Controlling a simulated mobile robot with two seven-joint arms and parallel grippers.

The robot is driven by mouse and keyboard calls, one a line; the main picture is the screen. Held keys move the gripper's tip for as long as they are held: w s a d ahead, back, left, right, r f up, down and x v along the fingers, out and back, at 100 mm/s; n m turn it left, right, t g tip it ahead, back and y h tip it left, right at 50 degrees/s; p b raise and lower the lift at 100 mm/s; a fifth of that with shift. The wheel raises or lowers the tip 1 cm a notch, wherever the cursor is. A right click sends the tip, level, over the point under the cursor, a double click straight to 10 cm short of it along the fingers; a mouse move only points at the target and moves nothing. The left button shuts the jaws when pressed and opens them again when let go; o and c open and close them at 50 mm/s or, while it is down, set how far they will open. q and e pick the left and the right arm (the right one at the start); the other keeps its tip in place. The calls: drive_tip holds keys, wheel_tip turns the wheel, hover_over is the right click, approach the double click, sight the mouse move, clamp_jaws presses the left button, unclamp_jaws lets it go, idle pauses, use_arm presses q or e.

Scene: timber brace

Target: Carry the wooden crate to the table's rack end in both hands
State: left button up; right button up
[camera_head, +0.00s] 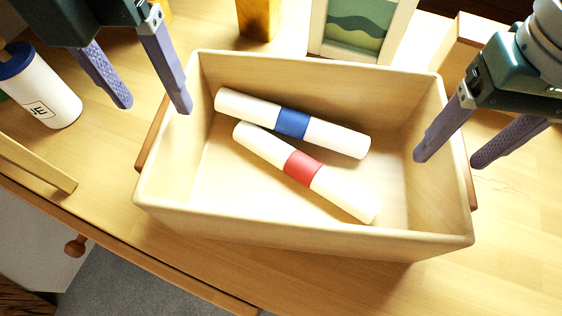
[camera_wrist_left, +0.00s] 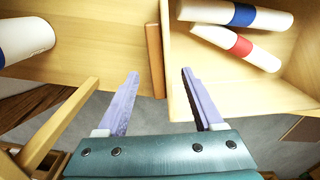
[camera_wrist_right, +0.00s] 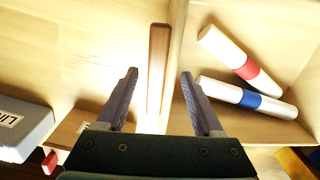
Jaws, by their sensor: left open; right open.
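The wooden crate (camera_head: 300,232) sits on the table in the middle of the head view. It holds two white rolls, one with a blue band (camera_head: 292,123) and one with a red band (camera_head: 302,168). A brown handle bar (camera_wrist_left: 155,60) is on its left side and another (camera_wrist_right: 158,70) on its right side. My left gripper (camera_head: 152,108) is open at the left wall, one finger on each side of the wall and handle in the left wrist view. My right gripper (camera_head: 446,164) is open at the right wall, fingers likewise on either side. Neither gripper visibly grips the crate.
A white bottle with a blue lid (camera_head: 44,88) stands at the left. A framed picture (camera_head: 355,30) and a yellow block (camera_head: 257,18) stand behind the crate. A grey labelled box (camera_wrist_right: 22,128) shows in the right wrist view. The table right of the crate (camera_head: 520,230) is clear.

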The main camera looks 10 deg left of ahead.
use_arm(q)
wheel_tip(320, 180, up, 5)
drive_tip(key=shift+f, duration=0.15)
use_arm(e)
drive_tip(key=shift+r, duration=0.1)
wheel_tip(320, 180, up, 12)
idle(0.6)
